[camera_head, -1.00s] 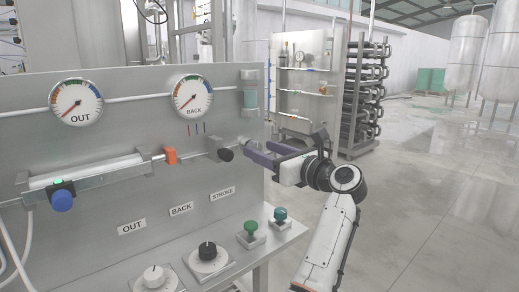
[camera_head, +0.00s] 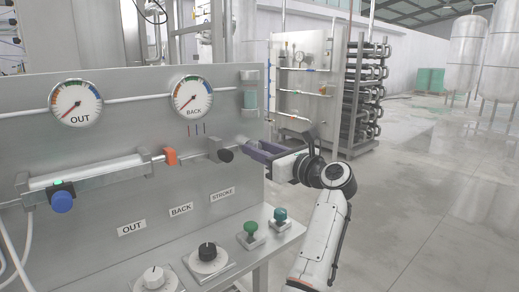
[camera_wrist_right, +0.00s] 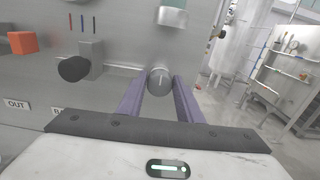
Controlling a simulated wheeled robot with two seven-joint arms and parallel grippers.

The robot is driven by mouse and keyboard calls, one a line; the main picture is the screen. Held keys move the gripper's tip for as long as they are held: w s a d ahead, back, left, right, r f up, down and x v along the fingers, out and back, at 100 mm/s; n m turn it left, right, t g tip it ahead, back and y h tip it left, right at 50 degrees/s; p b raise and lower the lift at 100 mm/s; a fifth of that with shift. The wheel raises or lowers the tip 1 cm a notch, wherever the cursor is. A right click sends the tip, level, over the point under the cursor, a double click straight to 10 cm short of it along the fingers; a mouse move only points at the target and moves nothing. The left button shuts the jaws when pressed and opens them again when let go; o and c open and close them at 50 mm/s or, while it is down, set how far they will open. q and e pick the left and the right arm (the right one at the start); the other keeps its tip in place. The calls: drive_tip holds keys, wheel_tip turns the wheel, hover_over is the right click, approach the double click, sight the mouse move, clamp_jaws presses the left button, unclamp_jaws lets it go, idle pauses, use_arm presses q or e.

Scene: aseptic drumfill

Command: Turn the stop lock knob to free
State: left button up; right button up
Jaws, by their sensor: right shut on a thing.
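A round grey knob (camera_wrist_right: 160,80) with a pale line on its face sits on the steel panel (camera_head: 120,200), below a teal-grey cylinder. In the right wrist view it is between the two purple fingers of my right gripper (camera_wrist_right: 160,92), which is shut on it. In the head view my right gripper (camera_head: 254,148) reaches the panel's right end from the right, and the grey knob (camera_head: 242,140) is mostly hidden. A black knob (camera_wrist_right: 74,68) on a grey block stands to its left, apart from the fingers; it also shows in the head view (camera_head: 226,155). No lettering shows at the grey knob.
An orange block (camera_head: 170,156) sits on the rod left of the black knob. Two gauges (camera_head: 76,103) are above. Floor at right is clear.

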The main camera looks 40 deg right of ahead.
use_arm(q)
drive_tip(key=shift+s+a+r+p, duration=0.2)
drive_tip(key=shift+r+p, duration=0.4)
drive_tip(key=shift+p, duration=0.3)
drive_tip(key=shift+s+a+r+p, duration=0.1)
drive_tip(key=shift+a+r+p, duration=0.15)
drive_tip(key=shift+r+p, duration=0.5)
drive_tip(key=shift+s+a+r+p, duration=0.2)
drive_tip(key=shift+r+p, duration=0.2)
drive_tip(key=shift+p, duration=0.7)
use_arm(e)
drive_tip(key=shift+a+f+n, duration=0.1)
drive_tip(key=shift+f+n, duration=0.05)
drive_tip(key=shift+n, duration=4.25)
drive_tip(key=shift+a+f+n, duration=0.1)
drive_tip(key=shift+f+n, duration=0.05)
drive_tip(key=shift+n, duration=4.25)
use_arm(q)
drive_tip(key=shift+w, duration=0.1)
use_arm(e)
drive_tip(key=o, duration=1)
drive_tip(key=shift+s, duration=0.15)
use_arm(q)
drive_tip(key=shift+f+b, duration=0.4)
drive_tip(key=shift+b, duration=0.05)
use_arm(e)
drive_tip(key=s, duration=1)
drive_tip(key=shift+d, duration=0.4)
